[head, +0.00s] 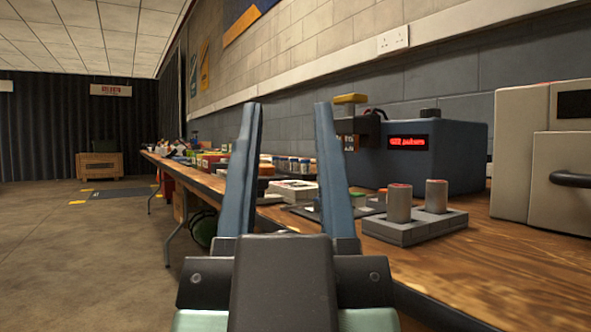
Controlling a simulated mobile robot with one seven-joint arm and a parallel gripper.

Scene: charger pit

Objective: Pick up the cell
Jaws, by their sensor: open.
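Two grey cylindrical cells with reddish tops stand upright in a grey holder block (428,228) on the wooden bench. The nearer cell (399,203) is on the left, and the other cell (436,196) is on the right. I cannot tell which one is the cell named in the task. My gripper (288,106) points up in the middle of the view, with its two blue fingers wide apart and nothing between them. It appears to the left of the holder, apart from both cells. The lower parts of the cells are hidden in the holder.
The wooden bench (520,270) runs along the wall. A blue-grey box with a red display (455,155) stands behind the cells, and a cream machine with a dark handle (540,165) is at right. Several small items crowd the bench farther back. The floor (90,260) at left is clear.

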